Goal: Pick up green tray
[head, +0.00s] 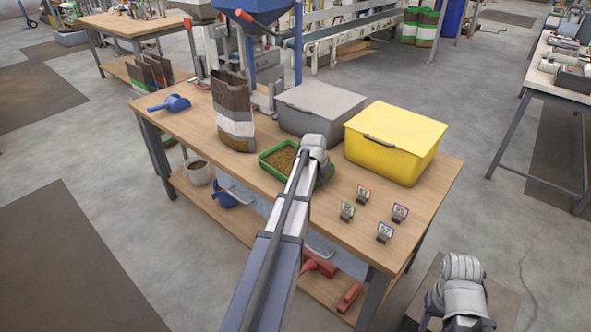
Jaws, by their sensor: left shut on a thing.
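The green tray (270,167) is a shallow rectangular tray filled with brown pellets. It is at the middle of the wooden workbench, in front of the grey bin. My left arm reaches over it from below, and my left gripper (318,164) is at the tray's right end, shut on it. The wrist and forearm cover the fingers and part of the tray's right side, so I cannot tell whether the tray touches the bench. Part of my right arm shows at the lower right; its gripper is not visible.
A grey lidded bin (320,109) and a yellow bin (395,142) stand behind and right. A brown and white bag (234,112) and a blue scoop (169,103) are left. Several small numbered tags (348,211) stand at right. The bench (195,125) has free room at its left front.

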